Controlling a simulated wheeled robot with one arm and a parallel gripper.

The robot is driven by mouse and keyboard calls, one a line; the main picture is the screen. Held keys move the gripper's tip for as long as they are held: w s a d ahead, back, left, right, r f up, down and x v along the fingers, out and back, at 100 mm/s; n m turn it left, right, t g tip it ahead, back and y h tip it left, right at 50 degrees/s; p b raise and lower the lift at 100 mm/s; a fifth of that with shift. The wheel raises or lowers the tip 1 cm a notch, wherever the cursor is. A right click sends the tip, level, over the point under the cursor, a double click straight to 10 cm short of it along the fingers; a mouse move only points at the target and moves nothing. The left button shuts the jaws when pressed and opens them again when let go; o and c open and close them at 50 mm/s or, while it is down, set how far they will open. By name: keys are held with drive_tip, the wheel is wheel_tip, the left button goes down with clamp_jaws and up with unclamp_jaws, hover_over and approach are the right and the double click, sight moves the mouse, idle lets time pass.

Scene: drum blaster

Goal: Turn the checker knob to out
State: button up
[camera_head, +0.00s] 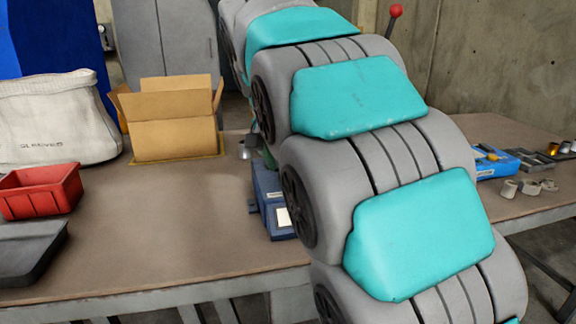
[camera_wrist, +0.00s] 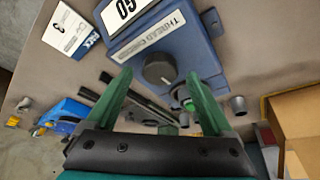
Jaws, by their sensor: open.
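The thread checker (camera_wrist: 205,50) is a blue box with a "THREAD CHECKER" label. In the wrist view it is at top centre, and in the head view its blue body (camera_head: 268,190) is partly hidden behind my arm. The checker knob (camera_wrist: 160,68) is round and black on the box's face. I cannot tell its setting. My gripper (camera_wrist: 160,76) has green fingers, open, with the tips apart on either side of the knob in the picture. No contact with the knob is visible.
An open cardboard box (camera_head: 175,135) stands left of the checker. A red bin (camera_head: 40,190), a grey tray (camera_head: 30,250) and a white bag (camera_head: 58,115) are farther left. The front-left tabletop (camera_head: 170,230) is clear.

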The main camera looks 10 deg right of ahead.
drive_tip(key=shift+w+d+f, duration=0.1)
drive_tip(key=shift+f, duration=0.3)
drive_tip(key=c, duration=1.4)
drive_tip(key=shift+o, duration=0.2)
